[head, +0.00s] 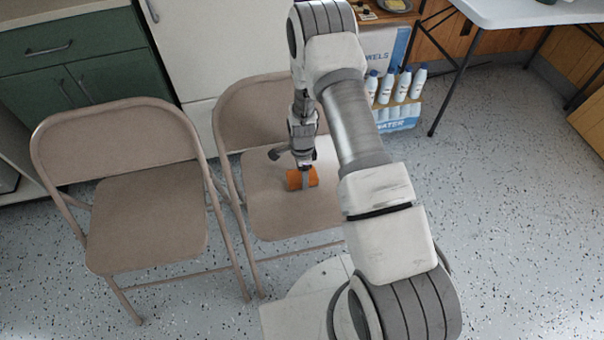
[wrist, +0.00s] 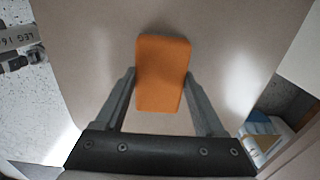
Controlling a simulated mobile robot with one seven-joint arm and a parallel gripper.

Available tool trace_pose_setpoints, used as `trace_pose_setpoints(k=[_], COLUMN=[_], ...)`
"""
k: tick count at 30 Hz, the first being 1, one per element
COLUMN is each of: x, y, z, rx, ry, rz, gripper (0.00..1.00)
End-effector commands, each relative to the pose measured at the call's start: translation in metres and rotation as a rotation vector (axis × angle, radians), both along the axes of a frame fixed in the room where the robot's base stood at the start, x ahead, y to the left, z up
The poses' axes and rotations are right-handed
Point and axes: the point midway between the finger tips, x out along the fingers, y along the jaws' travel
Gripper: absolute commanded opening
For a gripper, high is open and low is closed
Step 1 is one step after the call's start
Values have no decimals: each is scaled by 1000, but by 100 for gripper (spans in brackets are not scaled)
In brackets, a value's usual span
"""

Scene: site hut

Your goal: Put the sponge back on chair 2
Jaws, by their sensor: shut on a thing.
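The orange sponge (head: 296,180) is at the seat of the right-hand folding chair (head: 262,215) in the head view. In the wrist view the sponge (wrist: 162,72) lies between the two fingers, with the beige seat (wrist: 90,60) beneath it. My gripper (head: 304,178) points down over that seat and is shut on the sponge; it also shows in the wrist view (wrist: 160,100). I cannot tell whether the sponge touches the seat or is slightly above it. No number shows on either chair. My arm hides the right part of this chair.
A second folding chair (head: 150,215) with an empty seat stands to the left. Green drawers (head: 65,50) and a white cabinet (head: 205,45) stand behind. Several white bottles (head: 402,85) are on a shelf at the back. A white table (head: 530,12) is at the upper right. Speckled floor (head: 520,200) is clear at right.

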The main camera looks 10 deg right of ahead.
Motion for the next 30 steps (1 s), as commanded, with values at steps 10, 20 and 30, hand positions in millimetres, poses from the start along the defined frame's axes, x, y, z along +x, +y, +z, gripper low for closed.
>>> trace_pose_setpoints(k=[10, 20, 30], x=[0, 0, 1], y=[0, 0, 0], z=[-3, -3, 20], rx=[0, 0, 0], ry=[0, 0, -2], rz=[0, 0, 1], gripper=[27, 100, 100])
